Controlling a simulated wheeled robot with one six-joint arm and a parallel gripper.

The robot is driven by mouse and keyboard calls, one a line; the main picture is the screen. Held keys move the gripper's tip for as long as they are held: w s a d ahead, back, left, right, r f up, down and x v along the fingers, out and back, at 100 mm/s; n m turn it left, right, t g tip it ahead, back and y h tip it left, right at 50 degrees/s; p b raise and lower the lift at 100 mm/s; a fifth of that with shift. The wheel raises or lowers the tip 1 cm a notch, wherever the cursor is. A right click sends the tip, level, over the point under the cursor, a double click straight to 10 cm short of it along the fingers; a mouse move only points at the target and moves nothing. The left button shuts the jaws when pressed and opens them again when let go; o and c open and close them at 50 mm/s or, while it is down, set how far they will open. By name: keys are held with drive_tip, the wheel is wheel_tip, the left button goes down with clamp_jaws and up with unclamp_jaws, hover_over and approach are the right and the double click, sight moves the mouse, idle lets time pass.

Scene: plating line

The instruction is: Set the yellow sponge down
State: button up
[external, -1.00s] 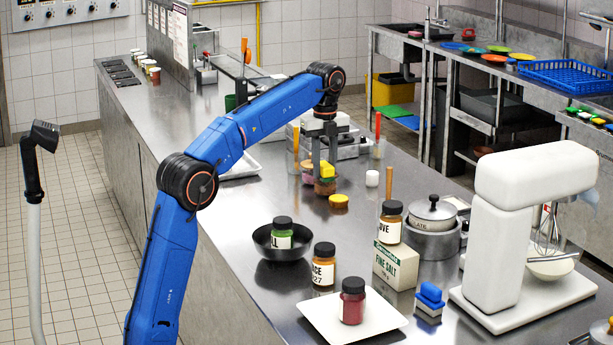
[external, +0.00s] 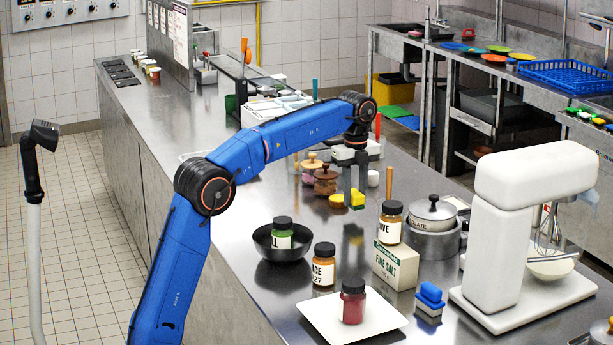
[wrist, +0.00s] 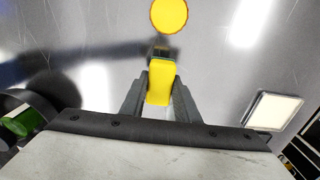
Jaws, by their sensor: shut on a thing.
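The yellow sponge (external: 358,197) is pinched between the fingers of my gripper (external: 352,199), which points down over the steel counter. A gap between it and its dim reflection suggests it is held a little above the counter. In the wrist view the sponge (wrist: 160,82) stands out between the two grey fingers (wrist: 159,98), with a darker band at its far end. The counter (external: 305,225) is bare right below it.
A round yellow-topped thing (external: 337,201) sits just left of the sponge; it also shows in the wrist view (wrist: 169,15). Two lidded jars (external: 325,180) stand behind. A black pan (external: 262,243) with a green jar is in front left, a salt box (external: 394,266) in front right.

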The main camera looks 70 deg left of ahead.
sight(354, 204)
drive_tip(key=shift+f, duration=1.7)
drive_tip(key=shift+f, duration=0.1)
drive_tip(key=o, duration=1)
wheel_tip(354, 204, up, 11)
drive_tip(key=shift+f, duration=0.1)
drive_tip(key=shift+r, duration=0.75)
